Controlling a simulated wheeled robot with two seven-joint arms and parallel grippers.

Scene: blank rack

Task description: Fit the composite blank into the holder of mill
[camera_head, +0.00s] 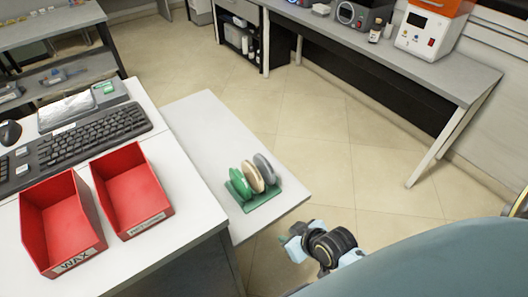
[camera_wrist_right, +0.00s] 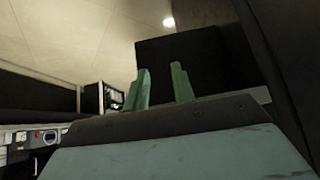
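Three round blanks stand on edge in a small green rack (camera_head: 275,203) on the low white table in the head view: a green blank (camera_head: 239,183), a beige blank (camera_head: 254,176) and a grey blank (camera_head: 265,168). I cannot tell which is the composite one. My right gripper (camera_head: 287,240) is off the table's near right edge, below and right of the rack, apart from it. In the right wrist view its two green fingers (camera_wrist_right: 162,88) stand apart with nothing between them. My left gripper is not in view. No mill holder can be made out.
Two red bins, one labelled WAX (camera_head: 32,222) and another (camera_head: 140,190), sit on the left desk beside a keyboard (camera_head: 95,138). A white machine with an orange top (camera_head: 425,32) and a grey machine (camera_head: 352,14) stand on the far bench. The floor between is clear.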

